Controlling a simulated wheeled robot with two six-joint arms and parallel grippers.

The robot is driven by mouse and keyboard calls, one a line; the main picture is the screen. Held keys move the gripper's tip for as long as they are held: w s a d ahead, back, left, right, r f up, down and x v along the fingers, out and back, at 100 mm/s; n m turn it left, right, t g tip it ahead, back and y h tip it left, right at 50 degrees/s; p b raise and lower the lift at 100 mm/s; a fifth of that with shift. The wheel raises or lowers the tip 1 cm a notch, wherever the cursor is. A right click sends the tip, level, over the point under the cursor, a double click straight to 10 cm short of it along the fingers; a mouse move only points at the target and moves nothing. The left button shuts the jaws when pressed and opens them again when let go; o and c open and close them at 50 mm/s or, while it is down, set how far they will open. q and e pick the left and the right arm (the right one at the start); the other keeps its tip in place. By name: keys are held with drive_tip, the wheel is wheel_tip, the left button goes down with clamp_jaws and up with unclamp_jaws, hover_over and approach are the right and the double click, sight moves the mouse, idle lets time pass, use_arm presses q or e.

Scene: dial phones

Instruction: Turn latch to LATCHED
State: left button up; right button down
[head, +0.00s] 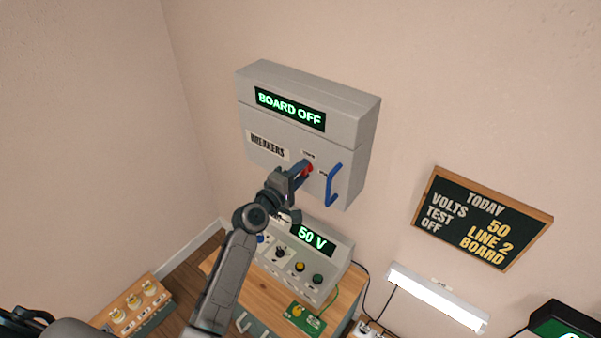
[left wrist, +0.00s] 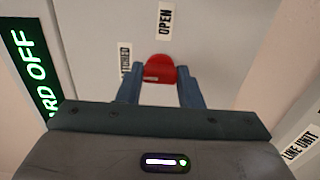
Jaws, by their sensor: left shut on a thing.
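The red latch knob (left wrist: 160,70) is on the front of the grey breaker box (head: 352,107). It also shows as a small red spot in the head view (head: 309,168). My left gripper (head: 301,171) is shut on the red latch, one blue-grey finger on each side of it in the left wrist view (left wrist: 160,82). An OPEN label (left wrist: 165,20) lies just above the latch in the left wrist view. A second label (left wrist: 125,58), partly hidden by a finger, ends in "TCHED". My right gripper is not in view.
A blue handle (head: 332,186) sticks out right of the latch. The box display (head: 290,109) reads BOARD OFF. Below stands a 50 V unit (head: 335,250) on a wooden bench (head: 340,306). A blackboard (head: 480,219) hangs at right.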

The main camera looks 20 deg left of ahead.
use_arm(q)
drive_tip(key=o, duration=1)
drive_tip(key=b+v, duration=0.2)
drive_tip(key=v, duration=0.8)
drive_tip(key=shift+s+a, duration=0.15)
drive_tip(key=shift+s, duration=0.2)
